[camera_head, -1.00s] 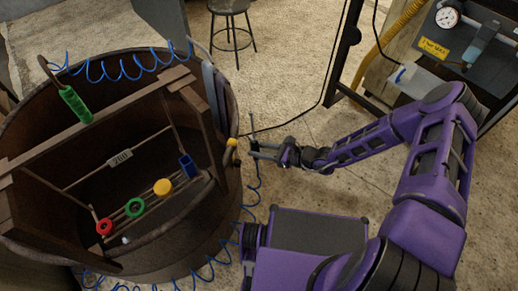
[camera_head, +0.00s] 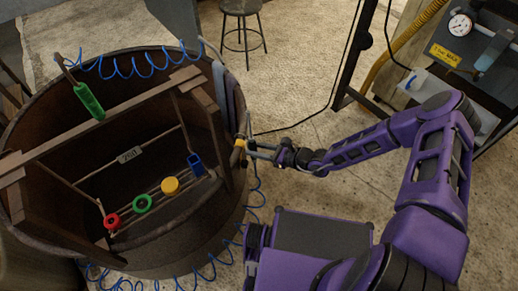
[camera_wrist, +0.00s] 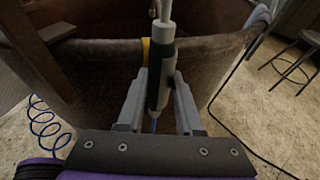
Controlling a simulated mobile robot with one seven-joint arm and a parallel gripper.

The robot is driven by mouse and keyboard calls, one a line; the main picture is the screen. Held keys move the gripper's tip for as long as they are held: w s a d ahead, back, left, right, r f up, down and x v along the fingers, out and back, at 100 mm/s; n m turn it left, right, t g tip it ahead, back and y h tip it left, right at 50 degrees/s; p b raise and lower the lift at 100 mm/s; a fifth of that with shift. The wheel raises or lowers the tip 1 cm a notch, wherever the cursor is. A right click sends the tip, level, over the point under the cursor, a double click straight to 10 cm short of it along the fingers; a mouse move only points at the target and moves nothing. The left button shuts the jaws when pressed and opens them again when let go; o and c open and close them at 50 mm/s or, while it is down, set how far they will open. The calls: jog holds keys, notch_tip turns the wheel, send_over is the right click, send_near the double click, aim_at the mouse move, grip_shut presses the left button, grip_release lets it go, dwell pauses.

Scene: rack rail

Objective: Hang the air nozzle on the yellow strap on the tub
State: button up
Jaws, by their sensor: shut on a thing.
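The brown tub (camera_head: 75,250) stands at left in the head view. The yellow strap (camera_head: 239,143) is on its right rim and shows in the wrist view (camera_wrist: 146,52) behind and just left of the air nozzle. My gripper (camera_head: 252,149) is shut on the air nozzle (camera_wrist: 161,52), which has a pale grey top and a dark sleeve. In the wrist view the nozzle is roughly upright between the fingers, in front of the tub wall. In the head view my fingertips are right beside the strap. I cannot tell whether nozzle and strap touch.
Coloured rings sit on rods within the tub. Grey cloth (camera_head: 226,95) hangs over the rim near the strap. A stool (camera_head: 241,10) stands behind. Bare floor lies right of the tub.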

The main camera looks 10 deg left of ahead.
jog(key=shift+a, duration=0.35)
jog(key=shift+f, duration=0.15)
jog(key=shift+f+b, duration=0.9)
jog(key=shift+f, duration=0.25)
jog(key=shift+f, duration=0.15)
jog(key=shift+f+b, duration=0.4)
jog(key=shift+f, duration=0.15)
jog(key=o, duration=1.1)
